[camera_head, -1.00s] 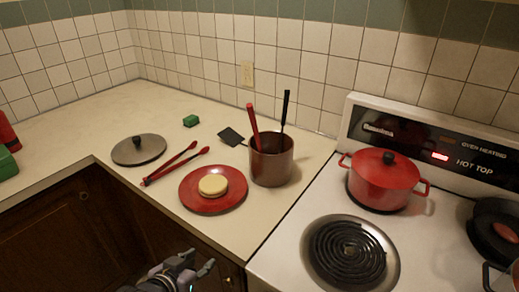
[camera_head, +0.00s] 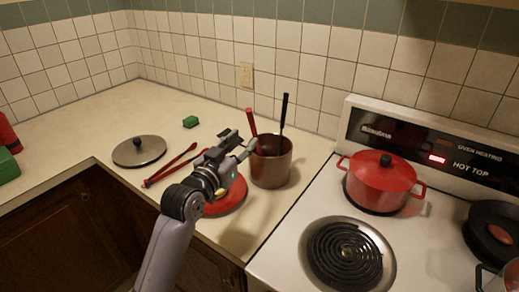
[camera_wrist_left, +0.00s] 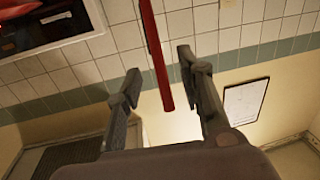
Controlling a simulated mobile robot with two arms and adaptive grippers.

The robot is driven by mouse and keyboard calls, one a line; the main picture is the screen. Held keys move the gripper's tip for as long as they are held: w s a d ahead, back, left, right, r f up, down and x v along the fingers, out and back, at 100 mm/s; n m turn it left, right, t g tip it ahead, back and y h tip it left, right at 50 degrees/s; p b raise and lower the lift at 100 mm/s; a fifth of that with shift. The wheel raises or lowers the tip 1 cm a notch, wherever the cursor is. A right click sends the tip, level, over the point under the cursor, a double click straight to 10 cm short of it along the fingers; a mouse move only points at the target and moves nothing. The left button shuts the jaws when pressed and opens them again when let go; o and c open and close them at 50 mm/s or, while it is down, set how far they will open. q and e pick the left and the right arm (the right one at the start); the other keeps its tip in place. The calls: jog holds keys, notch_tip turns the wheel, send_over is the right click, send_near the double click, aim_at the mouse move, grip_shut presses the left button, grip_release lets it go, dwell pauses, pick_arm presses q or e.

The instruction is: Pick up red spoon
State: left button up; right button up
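The red spoon shows as a red handle (camera_head: 252,122) standing up out of the brown metal pot (camera_head: 271,164); its lower end is hidden inside the pot. My left gripper (camera_head: 243,146) is open at the left side of the pot's rim, close to the handle. In the left wrist view the red handle (camera_wrist_left: 158,60) runs through the gap between the two spread fingers of the left gripper (camera_wrist_left: 160,80), with room visible on both sides. I cannot tell whether it lies fully between the fingertips. My right gripper is not in view.
A black-handled utensil (camera_head: 285,110) stands in the same pot. My left arm partly covers the red plate (camera_head: 232,198). Red tongs (camera_head: 170,166), a pot lid (camera_head: 139,150) and a green sponge (camera_head: 190,122) lie to the left. A red lidded pot (camera_head: 382,184) stands on the stove.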

aim_at(253, 134)
pick_arm(q)
jog(key=p+x, duration=0.1)
jog(key=x, duration=0.5)
jog(key=shift+d+p, duration=0.2)
jog(key=shift+p, duration=0.2)
jog(key=shift+w+d+f, duration=0.15)
jog(key=shift+w, duration=0.15)
jog(key=shift+c, duration=0.5)
grip_shut()
